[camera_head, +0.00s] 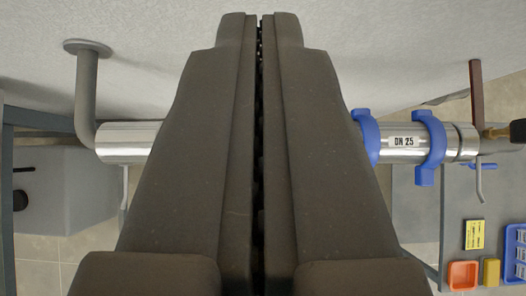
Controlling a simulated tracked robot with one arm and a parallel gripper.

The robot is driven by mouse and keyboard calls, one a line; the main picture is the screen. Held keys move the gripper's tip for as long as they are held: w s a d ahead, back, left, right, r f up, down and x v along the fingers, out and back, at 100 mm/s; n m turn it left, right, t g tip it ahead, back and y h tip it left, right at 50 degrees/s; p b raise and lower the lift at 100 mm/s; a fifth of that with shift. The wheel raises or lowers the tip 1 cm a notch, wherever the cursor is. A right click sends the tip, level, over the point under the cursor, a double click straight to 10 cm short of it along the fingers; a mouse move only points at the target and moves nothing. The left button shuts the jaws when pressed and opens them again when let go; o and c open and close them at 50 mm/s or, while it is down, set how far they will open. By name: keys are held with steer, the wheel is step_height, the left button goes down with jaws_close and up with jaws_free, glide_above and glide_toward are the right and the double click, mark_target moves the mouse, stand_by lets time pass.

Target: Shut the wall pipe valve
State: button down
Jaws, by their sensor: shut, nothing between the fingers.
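My gripper (259,30) fills the middle of the view, its two dark fingers pressed together with nothing between them. Behind it a shiny metal pipe (128,142) runs across along the wall; the fingers hide its middle. Right of the fingers the pipe carries two blue clamp-like parts (430,147) with a white "DN 25" label (403,142) between them.
A grey bent pipe (86,95) joins the wall at the left by a round flange. A grey box (62,190) stands lower left.

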steer(key=w+f+g+p, duration=0.3)
steer(key=f+g+p, duration=0.3)
steer(key=f, duration=0.9)
steer(key=shift+w+f, duration=0.1)
steer(key=shift+s+f+p, duration=0.2)
steer(key=shift+f+p, duration=0.4)
steer(key=shift+f, duration=1.75)
steer(key=shift+s+f+p, duration=0.15)
steer(key=shift+f+p, duration=0.4)
steer(key=shift+f, duration=1.75)
